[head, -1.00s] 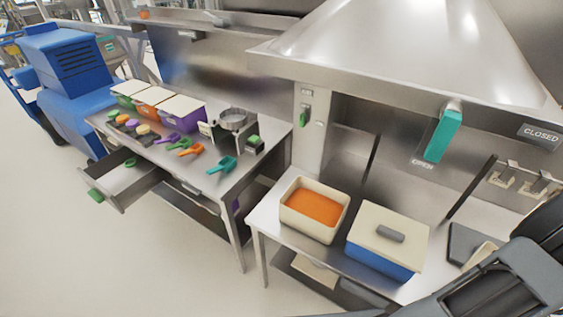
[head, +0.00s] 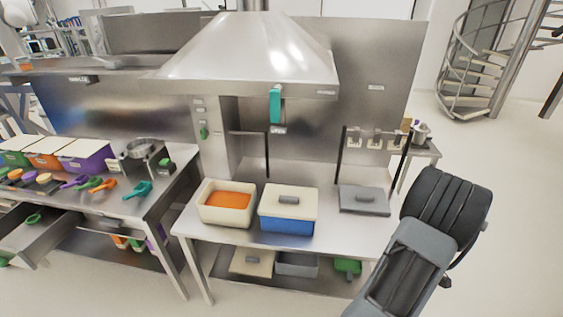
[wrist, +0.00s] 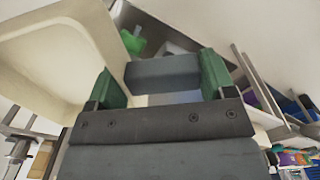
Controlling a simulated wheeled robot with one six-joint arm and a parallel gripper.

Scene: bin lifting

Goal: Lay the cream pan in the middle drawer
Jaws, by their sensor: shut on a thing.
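My gripper (wrist: 163,76) shows in the wrist view, its green fingers shut on a grey handle block. The cream pan (wrist: 45,62) fills the upper left there, beside the fingers, and seems joined to that block; its edges run out of frame. In the head view my arm comes in at the lower right; the gripper and the held pan cannot be made out. A pulled-out drawer (head: 38,236) under the left worktable is cut off by the left edge. It holds a small green item (head: 33,218). I cannot tell if it is the middle drawer.
The right table (head: 345,236) carries a cream bin (head: 210,213) with orange contents, a blue bin (head: 286,225) with a cream lid, and a grey lid (head: 364,201). A hood (head: 245,60) overhangs it. Coloured bins and scoops crowd the left worktable (head: 150,205). Floor shows in front.

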